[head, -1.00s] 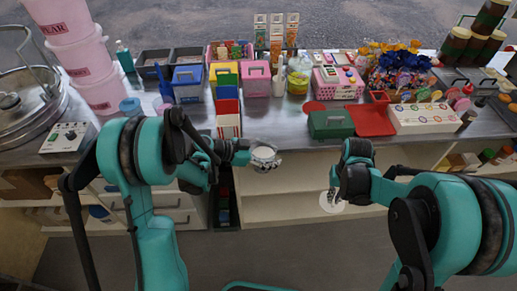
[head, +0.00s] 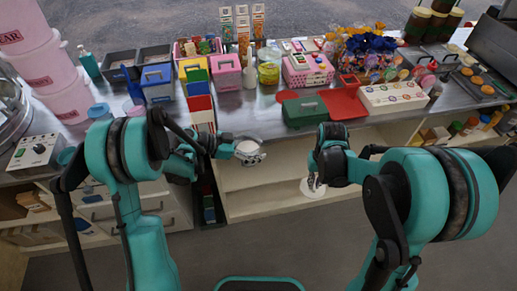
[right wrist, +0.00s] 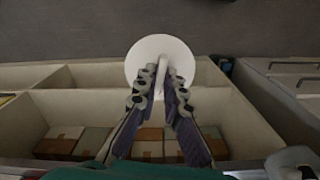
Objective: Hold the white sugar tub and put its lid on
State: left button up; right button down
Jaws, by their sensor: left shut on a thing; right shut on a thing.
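The white sugar tub (head: 248,148) is held by my left gripper (head: 238,152), which is shut on it in front of the counter's front edge. The tub looks upright with its open top facing up. The round white lid (head: 312,189) is held by my right gripper (head: 314,178), to the right of and lower in the picture than the tub. In the right wrist view, my right gripper (right wrist: 160,84) is shut on the handle in the middle of the lid (right wrist: 147,56). Lid and tub are well apart.
The steel counter (head: 262,110) behind is crowded: a green box (head: 305,112), a red tray (head: 343,104), a white box (head: 393,97) and pink tubs (head: 68,95) at the left. Open shelves (head: 270,175) lie below. The space between my grippers is free.

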dwell(0.4)
jog(key=w+a+r+m, duration=0.1)
jog(key=w+a+r, duration=0.95)
jog(key=r, duration=0.35)
jog(key=s+a+r+m, duration=0.2)
jog(key=a+r, duration=1)
jog(key=r, duration=0.4)
notch_tip(320, 180, down, 14)
jog(key=shift+a+f, duration=0.15)
jog(key=shift+a, duration=0.05)
jog(key=shift+f, duration=0.1)
dwell(0.5)
jog(key=c, duration=1.1)
grip_release()
jog(key=shift+o, duration=0.2)
